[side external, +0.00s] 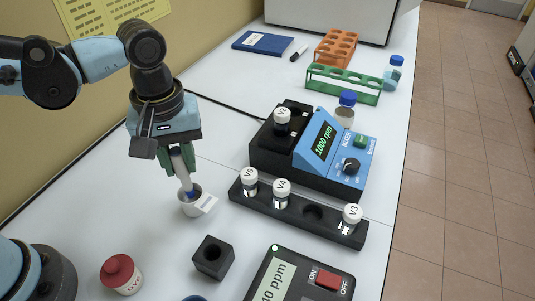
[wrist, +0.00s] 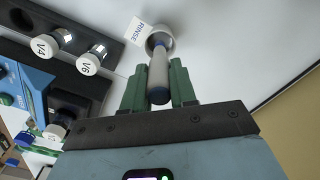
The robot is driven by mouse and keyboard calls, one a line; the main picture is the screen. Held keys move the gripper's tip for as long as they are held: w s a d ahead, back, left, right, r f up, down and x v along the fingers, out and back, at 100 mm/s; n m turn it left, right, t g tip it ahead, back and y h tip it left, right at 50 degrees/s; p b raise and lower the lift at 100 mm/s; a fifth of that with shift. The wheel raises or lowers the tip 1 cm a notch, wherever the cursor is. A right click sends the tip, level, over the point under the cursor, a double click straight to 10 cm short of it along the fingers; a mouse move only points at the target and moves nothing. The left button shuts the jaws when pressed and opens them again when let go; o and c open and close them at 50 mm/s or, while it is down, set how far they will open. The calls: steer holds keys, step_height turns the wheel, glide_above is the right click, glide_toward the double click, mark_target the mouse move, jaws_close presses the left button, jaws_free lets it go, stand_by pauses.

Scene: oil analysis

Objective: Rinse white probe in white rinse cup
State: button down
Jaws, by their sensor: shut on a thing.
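My gripper (side external: 177,160) has green fingers and is shut on the white probe (side external: 184,177), a pale rod with blue parts. The probe is held slightly tilted, and its lower end appears to be inside the mouth of the white rinse cup (side external: 187,209). How deep the tip sits is hidden. The cup stands on the white table with a small label tag at its side. In the wrist view, the probe (wrist: 158,72) lies between the fingers (wrist: 159,88) and points into the cup (wrist: 168,27), whose tag reads RINSE.
A black rack (side external: 329,229) with vials V6, V4 and V3 stands right of the cup. A blue mixer (side external: 335,150) reading 1000 rpm is behind it, holding vial V2. A black block (side external: 213,258), a red-capped jar (side external: 121,273) and a ppm meter (side external: 278,283) are in front.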

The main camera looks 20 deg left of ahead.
steer(key=shift+f, duration=1.5)
steer(key=shift+r, duration=0.1)
stand_by(1.8)
steer(key=shift+r, duration=3.85)
